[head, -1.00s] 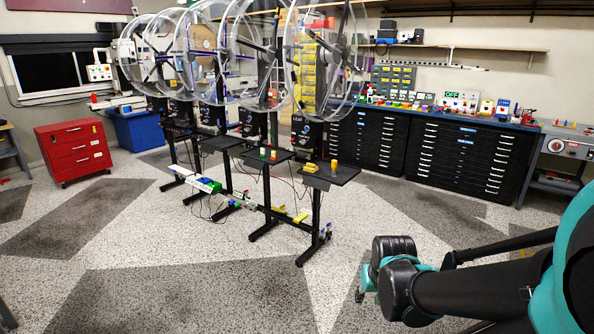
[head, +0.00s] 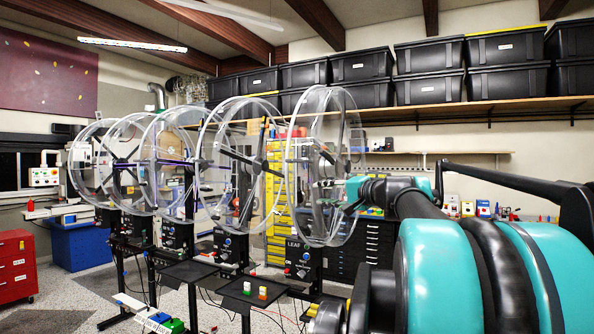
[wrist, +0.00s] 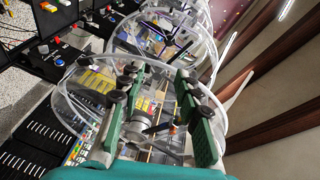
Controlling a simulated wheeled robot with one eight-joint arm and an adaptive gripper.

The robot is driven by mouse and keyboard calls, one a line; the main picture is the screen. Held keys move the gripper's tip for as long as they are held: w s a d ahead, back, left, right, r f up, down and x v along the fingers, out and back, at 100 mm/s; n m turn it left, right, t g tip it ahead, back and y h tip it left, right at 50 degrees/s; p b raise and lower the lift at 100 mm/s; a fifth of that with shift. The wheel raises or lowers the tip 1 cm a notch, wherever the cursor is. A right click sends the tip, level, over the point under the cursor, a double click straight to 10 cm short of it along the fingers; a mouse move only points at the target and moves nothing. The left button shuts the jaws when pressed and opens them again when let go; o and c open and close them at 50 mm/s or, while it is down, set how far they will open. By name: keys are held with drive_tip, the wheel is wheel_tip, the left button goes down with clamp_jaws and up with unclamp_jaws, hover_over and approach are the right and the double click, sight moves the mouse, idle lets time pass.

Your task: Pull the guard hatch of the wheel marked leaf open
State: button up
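The wheel marked leaf (head: 325,120) is the rightmost clear acrylic wheel in the head view, above a black box (head: 303,262) that reads LEAF. My gripper (head: 352,190) is raised at the right side of this wheel, at about hub height. In the wrist view my gripper (wrist: 160,110) is open, its two green-padded fingers apart with nothing clasped. The clear wheel face (wrist: 70,85) spreads behind the fingers. A small dark and orange piece (wrist: 160,128) shows between them; I cannot tell whether it belongs to the hatch. The hatch outline is not clear in either view.
Several more clear wheels (head: 225,150) stand in a row to the left on black stands. Small black shelves (head: 255,290) stick out below them. Black drawer cabinets (head: 365,245) stand behind. Black bins (head: 430,85) fill a high shelf.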

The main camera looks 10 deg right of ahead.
drive_tip(key=m+t, duration=0.2)
approach(299, 161)
drive_tip(key=v, duration=0.5)
drive_tip(key=x, duration=1.7)
clamp_jaws()
